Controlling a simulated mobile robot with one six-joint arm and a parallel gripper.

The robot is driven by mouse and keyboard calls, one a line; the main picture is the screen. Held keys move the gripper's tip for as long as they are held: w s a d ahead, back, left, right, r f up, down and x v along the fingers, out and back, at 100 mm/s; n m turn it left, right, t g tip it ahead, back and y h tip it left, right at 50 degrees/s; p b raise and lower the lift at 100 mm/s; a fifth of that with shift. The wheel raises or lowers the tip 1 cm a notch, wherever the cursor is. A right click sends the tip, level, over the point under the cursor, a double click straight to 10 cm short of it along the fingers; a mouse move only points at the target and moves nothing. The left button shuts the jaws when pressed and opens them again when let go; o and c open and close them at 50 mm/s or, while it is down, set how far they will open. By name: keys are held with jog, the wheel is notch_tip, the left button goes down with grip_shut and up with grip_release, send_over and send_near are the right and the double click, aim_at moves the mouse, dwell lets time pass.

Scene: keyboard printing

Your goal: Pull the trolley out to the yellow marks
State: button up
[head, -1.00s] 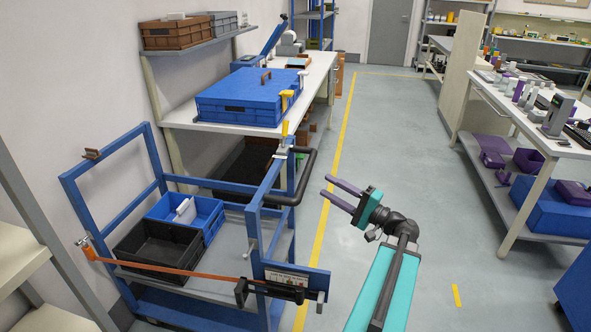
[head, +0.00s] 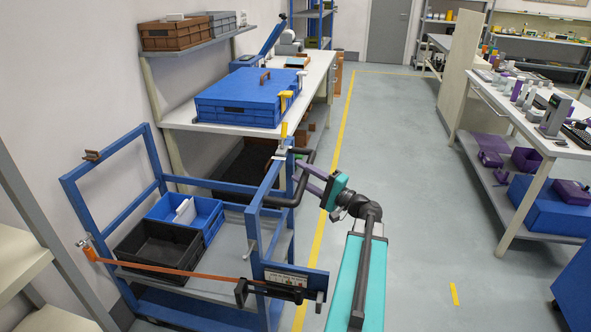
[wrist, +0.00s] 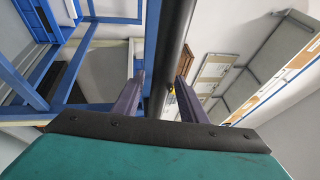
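The blue-framed trolley (head: 254,215) stands at the lower left, with a black handle (head: 304,176) on its right side. My gripper (head: 304,173) is at that handle in the head view. In the wrist view the handle (wrist: 174,55) runs between my two purple fingers (wrist: 158,90), with gaps visible, so they are open around it. A yellow floor line (head: 327,200) runs along the aisle beside the trolley. A short yellow mark (head: 454,293) lies on the floor at the lower right.
The trolley carries a blue bin (head: 207,213) and a black bin (head: 155,247), with an orange strap (head: 165,267) across its front. A workbench (head: 180,118) with a blue case (head: 245,96) stands behind. The aisle floor (head: 400,190) is clear; a right-hand bench (head: 510,105) borders it.

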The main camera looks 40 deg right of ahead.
jog(key=shift+x, duration=1.4)
grip_shut()
